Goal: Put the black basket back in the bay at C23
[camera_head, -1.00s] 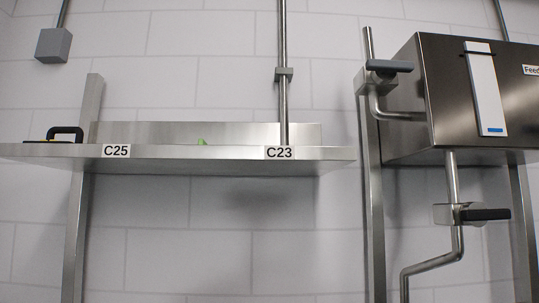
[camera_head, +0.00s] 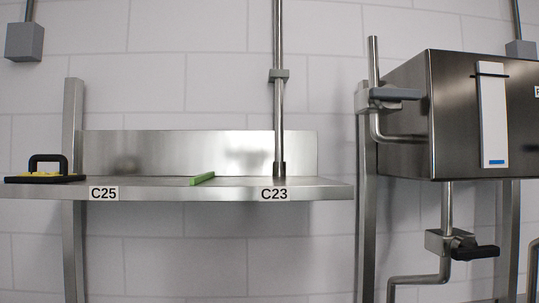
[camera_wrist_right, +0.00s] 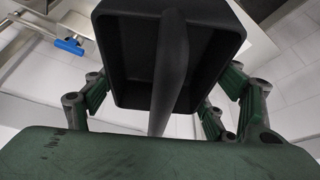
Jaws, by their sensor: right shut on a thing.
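The black basket (camera_wrist_right: 135,60) fills the middle of the right wrist view, its open side toward the camera and a dark handle running across it. My right gripper (camera_wrist_right: 165,88), with green finger pads on both sides of the basket, is shut on it. Where exactly the pads touch is hidden. In the head view, the C23 label (camera_head: 274,195) is on the right part of the steel shelf's front edge. The bay at C23 (camera_head: 238,183) shows a bare top with a vertical pipe at its back. Neither gripper shows in the head view.
A green strip (camera_head: 202,179) lies on the shelf between C25 (camera_head: 104,193) and C23. A black-handled tool (camera_head: 46,171) with yellow parts sits at the left end. A steel machine (camera_head: 405,135) with projecting handles stands right of the shelf.

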